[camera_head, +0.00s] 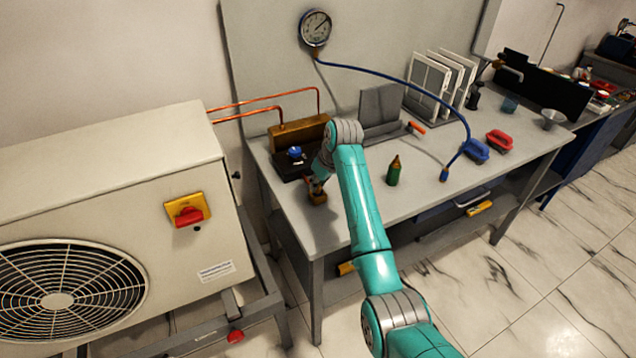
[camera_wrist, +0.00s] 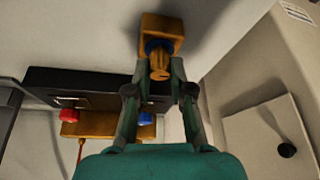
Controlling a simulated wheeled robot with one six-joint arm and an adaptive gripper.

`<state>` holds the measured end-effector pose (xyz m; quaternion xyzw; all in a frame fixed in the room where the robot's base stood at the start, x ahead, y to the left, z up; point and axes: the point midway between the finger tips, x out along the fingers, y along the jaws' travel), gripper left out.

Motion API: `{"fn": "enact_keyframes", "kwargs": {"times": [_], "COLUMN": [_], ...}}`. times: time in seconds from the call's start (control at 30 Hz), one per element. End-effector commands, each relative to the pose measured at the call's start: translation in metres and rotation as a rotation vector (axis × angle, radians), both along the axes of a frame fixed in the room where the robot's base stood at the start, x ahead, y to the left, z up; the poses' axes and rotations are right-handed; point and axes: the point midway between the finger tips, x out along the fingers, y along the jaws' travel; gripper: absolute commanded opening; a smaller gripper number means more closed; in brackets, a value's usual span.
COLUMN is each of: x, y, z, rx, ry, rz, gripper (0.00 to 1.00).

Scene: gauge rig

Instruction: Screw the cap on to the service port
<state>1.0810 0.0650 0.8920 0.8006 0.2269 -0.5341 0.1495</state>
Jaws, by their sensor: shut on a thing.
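My gripper (camera_head: 317,184) points down at the near left of the bench. In the wrist view its fingers (camera_wrist: 160,76) are shut on a small round brass-coloured piece (camera_wrist: 160,62), which looks like the cap. That piece is at a square brass block (camera_wrist: 163,24), with a blue part showing between them. The block also shows in the head view (camera_head: 317,198), low on the bench under the fingers. I cannot tell whether the piece is seated or threaded. A brass manifold (camera_head: 300,130) with copper pipes stands behind; which fitting is the service port is not clear.
A black box (camera_head: 290,168) and blue knob (camera_head: 295,152) are close beside my gripper. A grey outdoor unit (camera_head: 130,190) stands left. The bench front middle is clear.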

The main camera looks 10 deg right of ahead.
Motion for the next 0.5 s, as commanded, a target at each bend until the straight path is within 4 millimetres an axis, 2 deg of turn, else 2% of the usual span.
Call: {"fn": "enact_keyframes", "kwargs": {"times": [0.37,0.5], "x": [0.0,-0.0003], "y": [0.0001,0.0011], "z": [-0.0005,-0.0008], "rx": [0.0,-0.001], "ry": [0.0,0.0], "rz": [-0.001,-0.068], "gripper": [0.0,0.0]}}
